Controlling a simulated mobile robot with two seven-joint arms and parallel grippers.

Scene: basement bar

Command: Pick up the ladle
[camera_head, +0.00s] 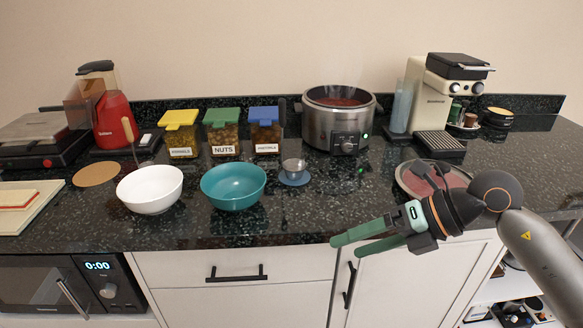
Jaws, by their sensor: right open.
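No ladle shows clearly. A small metal cup or bowl (293,167) on a round blue coaster (294,180) may be the ladle's bowl, but I cannot make out a handle. A thin beige handle (128,130) also stands near the red coffee machine; I cannot tell what it belongs to. My right gripper (349,246) reaches in from the right with green fingers apart and empty. In the picture it is in front of the counter's front edge, right of and below the metal cup. My left gripper is out of view.
On the dark counter (300,222) stand a white bowl (150,199), a teal bowl (233,196), lidded containers (222,138), a slow cooker (338,122) and a coffee machine (437,105). A round plate (407,184) lies partly behind my right arm. The counter's front middle is clear.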

